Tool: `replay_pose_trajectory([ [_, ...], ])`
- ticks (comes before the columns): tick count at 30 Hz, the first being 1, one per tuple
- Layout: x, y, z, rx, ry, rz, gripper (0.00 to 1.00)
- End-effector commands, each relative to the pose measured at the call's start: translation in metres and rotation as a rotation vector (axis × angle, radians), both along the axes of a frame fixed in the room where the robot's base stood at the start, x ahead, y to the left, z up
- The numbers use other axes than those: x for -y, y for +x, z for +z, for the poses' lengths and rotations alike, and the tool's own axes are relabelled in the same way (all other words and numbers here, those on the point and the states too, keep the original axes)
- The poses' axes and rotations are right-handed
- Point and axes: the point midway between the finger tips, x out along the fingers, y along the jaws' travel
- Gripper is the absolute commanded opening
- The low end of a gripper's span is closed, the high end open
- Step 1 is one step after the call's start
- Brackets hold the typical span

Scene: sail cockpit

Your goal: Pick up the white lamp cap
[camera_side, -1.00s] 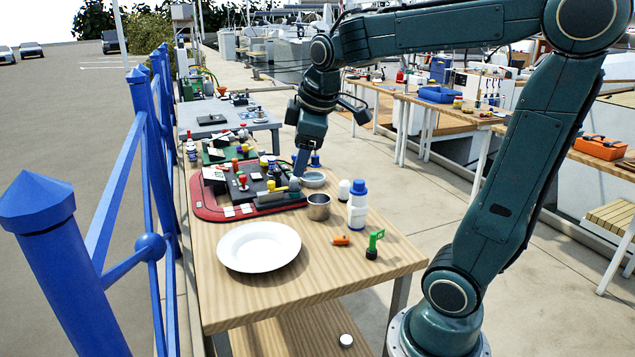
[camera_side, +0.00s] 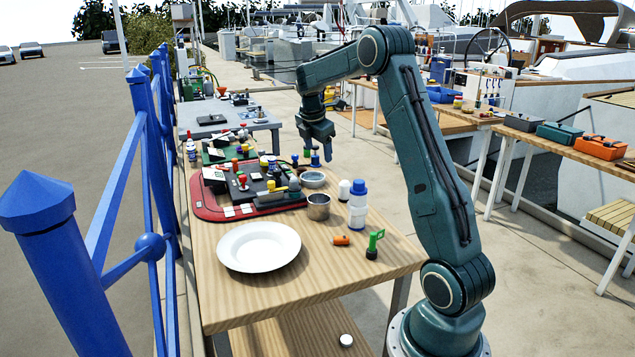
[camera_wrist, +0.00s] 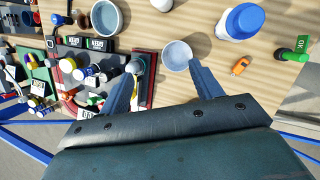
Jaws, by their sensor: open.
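The white lamp cap (camera_side: 344,190) looks like a small white rounded cylinder standing on the wooden table, between the bowl and the blue-capped bottle. In the wrist view it shows at the top edge (camera_wrist: 162,5), partly cut off. My gripper (camera_side: 325,154) is above the far end of the table, behind and higher than the cap. In the wrist view its two fingers (camera_wrist: 163,70) are apart with nothing between them held. The cap lies beyond the fingertips there, not between them.
Close to the cap are a steel cup (camera_side: 318,207), a small bowl (camera_side: 313,180) and a white bottle with blue cap (camera_side: 358,208). A red-edged board (camera_side: 220,212) carries several knobs. An orange piece (camera_side: 341,240), a green tag (camera_side: 375,242) and a white plate (camera_side: 259,247) are nearer.

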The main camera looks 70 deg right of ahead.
Motion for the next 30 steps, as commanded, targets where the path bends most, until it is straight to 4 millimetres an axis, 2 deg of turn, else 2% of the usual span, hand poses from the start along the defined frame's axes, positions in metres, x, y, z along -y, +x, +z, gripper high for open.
replay_pose_trajectory([
  [1, 0.016, -0.003, -0.012, -0.033, 0.0, 0.02, 0.65],
  [3, 0.036, -0.007, -0.026, -0.075, -0.003, 0.059, 0.65],
  [6, 0.059, -0.014, -0.044, -0.129, -0.002, 0.11, 0.65],
  [10, 0.08, -0.022, -0.06, -0.179, 0.001, 0.158, 0.65],
  [15, 0.091, -0.026, -0.069, -0.206, 0.004, 0.187, 0.65],
  [23, 0.093, -0.027, -0.073, -0.21, 0.005, 0.19, 0.65],
  [30, 0.101, -0.03, -0.095, -0.211, 0.007, 0.188, 0.65],
])
